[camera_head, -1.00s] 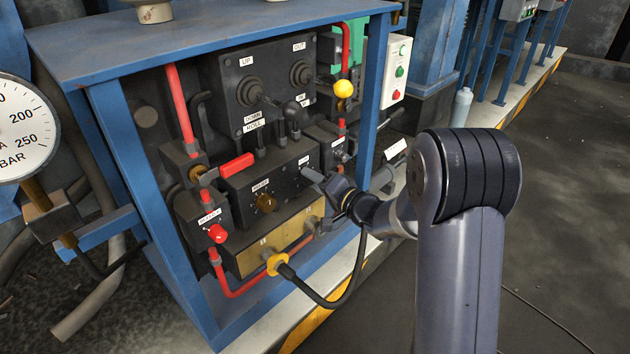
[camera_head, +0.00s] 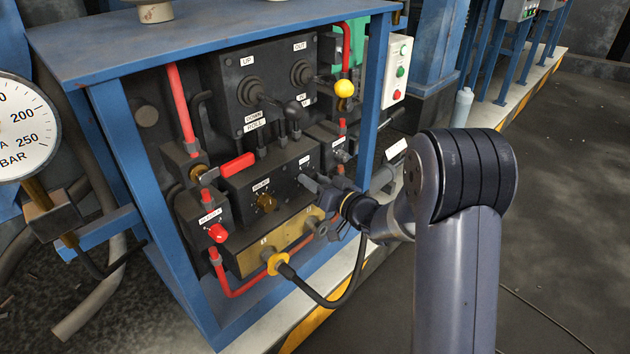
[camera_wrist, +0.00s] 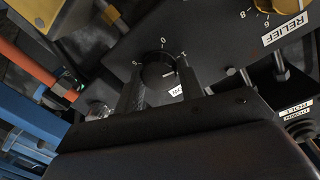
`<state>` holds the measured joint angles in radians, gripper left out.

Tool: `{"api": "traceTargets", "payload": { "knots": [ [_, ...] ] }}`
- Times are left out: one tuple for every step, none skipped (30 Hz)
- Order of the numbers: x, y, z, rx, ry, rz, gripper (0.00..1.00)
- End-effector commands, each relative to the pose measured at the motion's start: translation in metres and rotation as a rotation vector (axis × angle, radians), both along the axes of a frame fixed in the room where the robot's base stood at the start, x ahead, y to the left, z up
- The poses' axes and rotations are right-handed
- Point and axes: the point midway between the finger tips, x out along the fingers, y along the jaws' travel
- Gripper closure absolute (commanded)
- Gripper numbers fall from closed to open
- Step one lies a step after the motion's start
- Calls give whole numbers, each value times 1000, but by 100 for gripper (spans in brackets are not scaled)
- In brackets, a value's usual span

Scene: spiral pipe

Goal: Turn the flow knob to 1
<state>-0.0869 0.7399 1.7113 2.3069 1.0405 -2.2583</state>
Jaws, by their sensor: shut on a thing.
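The flow knob (camera_wrist: 158,66) is a small black round knob on a dark panel, in the middle of the wrist view. A 0 and what looks like a 1 are printed around it, with another mark at left. A light line on the knob points right, a little below the 1. My gripper (camera_wrist: 160,82) has one finger on each side of the knob and is shut on it. In the head view my gripper (camera_head: 318,186) is at the panel's right part and hides the knob. The flow label (camera_wrist: 177,91) is partly covered by the gripper.
A red lever (camera_head: 237,164) and black levers (camera_head: 293,112) stick out nearby. A blue frame post (camera_head: 374,95) stands close on the right. A black hose (camera_head: 330,300) hangs below.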

Motion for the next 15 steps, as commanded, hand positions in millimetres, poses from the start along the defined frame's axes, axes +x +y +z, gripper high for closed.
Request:
{"api": "traceTargets", "payload": {
  "knots": [
    [-1, 0, -2, -9, -5, 0, 86],
    [-1, 0, -2, -14, -10, 0, 86],
    [-1, 0, -2, -18, -15, 0, 86],
    [-1, 0, -2, -21, -17, 0, 86],
    [-1, 0, -2, -23, -20, 0, 86],
    [-1, 0, -2, -25, -23, 0, 86],
    [-1, 0, -2, -26, -24, 0, 86],
    [-1, 0, -2, -27, -25, 0, 86],
    [-1, 0, -2, -29, -27, 0, 86],
    [-1, 0, -2, -29, -27, 0, 86],
    [-1, 0, -2, -29, -27, 0, 86],
    [-1, 0, -2, -29, -27, 0, 86],
    [-1, 0, -2, -29, -27, 0, 86],
    [-1, 0, -2, -29, -27, 0, 86],
    [-1, 0, -2, -28, -26, 0, 86]
  ]
}}
